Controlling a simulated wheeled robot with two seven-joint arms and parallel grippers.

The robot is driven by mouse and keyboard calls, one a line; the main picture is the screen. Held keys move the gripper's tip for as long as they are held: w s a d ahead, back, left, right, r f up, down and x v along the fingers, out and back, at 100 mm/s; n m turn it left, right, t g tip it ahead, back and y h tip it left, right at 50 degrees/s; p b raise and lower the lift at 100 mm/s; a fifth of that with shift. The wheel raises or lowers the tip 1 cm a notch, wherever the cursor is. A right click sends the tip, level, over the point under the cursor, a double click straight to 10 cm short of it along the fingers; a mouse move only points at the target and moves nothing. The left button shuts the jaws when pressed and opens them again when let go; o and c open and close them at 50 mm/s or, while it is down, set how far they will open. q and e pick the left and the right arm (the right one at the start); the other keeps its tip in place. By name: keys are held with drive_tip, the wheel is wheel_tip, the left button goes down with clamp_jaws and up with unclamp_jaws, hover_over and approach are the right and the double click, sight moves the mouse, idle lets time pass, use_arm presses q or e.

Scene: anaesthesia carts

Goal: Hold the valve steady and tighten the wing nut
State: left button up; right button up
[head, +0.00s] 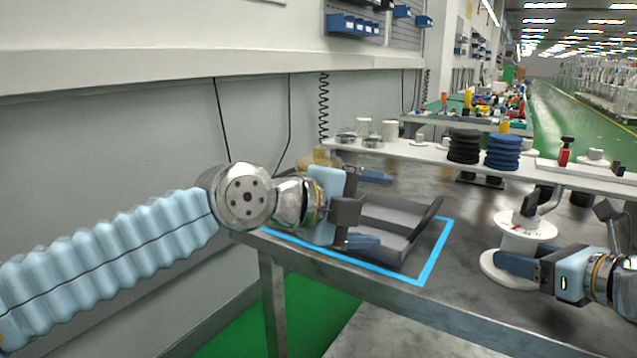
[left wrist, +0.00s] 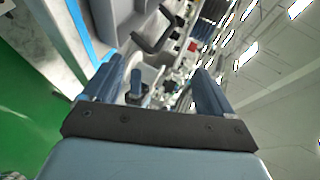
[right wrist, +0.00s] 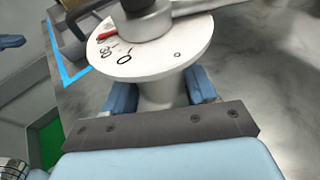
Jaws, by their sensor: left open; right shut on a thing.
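The valve (head: 522,236) is a white spool-shaped body standing on the table at the right. The right wrist view shows its round white top (right wrist: 160,52) with black numbers and a red mark. A dark knob with a grey lever (right wrist: 150,18) sits on that top; I cannot tell whether it is the wing nut. My right gripper (head: 518,264) is shut on the valve's narrow neck, below the top disc. My left gripper (head: 372,208) is open and empty, over the dark tray, well left of the valve.
The dark tray (head: 428,222) lies inside a blue taped outline (head: 432,262) near the table's left edge. A white shelf (head: 400,151) behind holds black discs (head: 464,146), blue discs (head: 503,152) and a red-handled item (head: 564,155). Bare tabletop (head: 462,225) lies between tray and valve.

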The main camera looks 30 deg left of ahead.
use_arm(q)
drive_tip(key=w+a+n+y, duration=0.1)
drive_tip(key=w+a+n, duration=0.2)
drive_tip(key=a+n, duration=0.8)
drive_tip(key=shift+w+r+n+t, duration=0.25)
drive_tip(key=shift+r+n+t, duration=0.05)
drive_tip(key=shift+n, duration=1.5)
drive_tip(key=shift+d, duration=0.1)
drive_tip(key=c, duration=0.8)
drive_tip(key=shift+w+d, duration=0.1)
drive_tip(key=shift+d, duration=0.25)
drive_tip(key=shift+c, duration=0.9)
drive_tip(key=n+g, duration=0.1)
drive_tip(key=n, duration=0.2)
approach(533, 192)
drive_tip(key=x, duration=1)
